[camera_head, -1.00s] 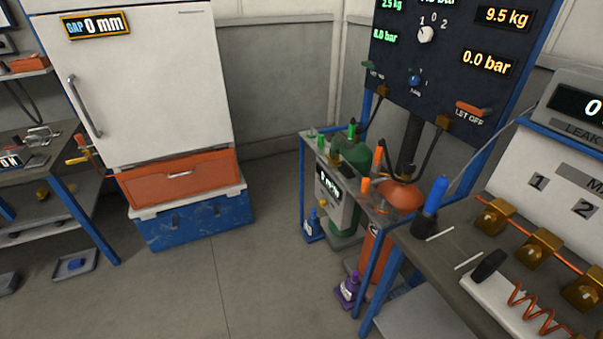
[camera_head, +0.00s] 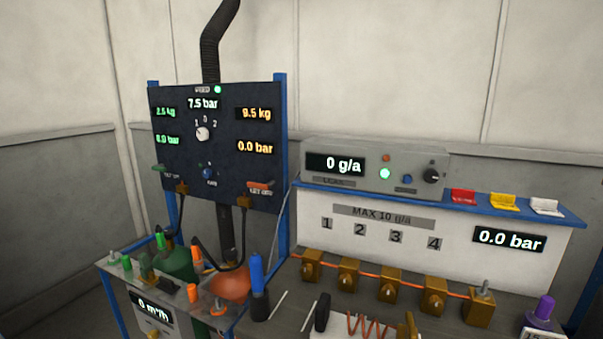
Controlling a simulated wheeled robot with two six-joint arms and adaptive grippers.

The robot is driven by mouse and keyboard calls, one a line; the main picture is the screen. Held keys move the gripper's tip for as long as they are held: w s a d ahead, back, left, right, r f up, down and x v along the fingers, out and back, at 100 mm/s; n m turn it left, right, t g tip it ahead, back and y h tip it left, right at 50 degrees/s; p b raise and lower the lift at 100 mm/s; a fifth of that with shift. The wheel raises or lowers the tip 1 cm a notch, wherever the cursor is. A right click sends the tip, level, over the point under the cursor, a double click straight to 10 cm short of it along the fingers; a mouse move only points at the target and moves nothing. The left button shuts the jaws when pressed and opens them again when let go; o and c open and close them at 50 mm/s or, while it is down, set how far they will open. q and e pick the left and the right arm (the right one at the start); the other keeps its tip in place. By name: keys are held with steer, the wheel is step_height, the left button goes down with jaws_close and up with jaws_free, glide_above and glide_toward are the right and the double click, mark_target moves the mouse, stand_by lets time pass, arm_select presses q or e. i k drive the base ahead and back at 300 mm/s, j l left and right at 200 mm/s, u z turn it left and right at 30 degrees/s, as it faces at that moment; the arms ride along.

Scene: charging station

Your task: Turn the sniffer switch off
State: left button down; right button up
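The leak detector box (camera_head: 375,165) stands on the blue-edged shelf in the head view, its display reading 0 g/a. Its front carries a lit green lamp (camera_head: 385,173), a small orange-red button or lamp (camera_head: 387,158), a blue button (camera_head: 407,180) and a black rotary knob (camera_head: 432,174) at the right end. No readable label marks which of these is the sniffer switch. A blue-handled tool (camera_head: 257,280) stands upright at the left end of the bench. Neither of my grippers is in view.
A dark gauge panel (camera_head: 220,150) with a white dial stands to the left. Below it is a cart (camera_head: 120,268) with green and orange bottles. Red, yellow and white cards (camera_head: 505,201) lie on the shelf.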

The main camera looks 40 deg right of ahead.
mark_target(431, 176)
steer(key=z, duration=1.9)
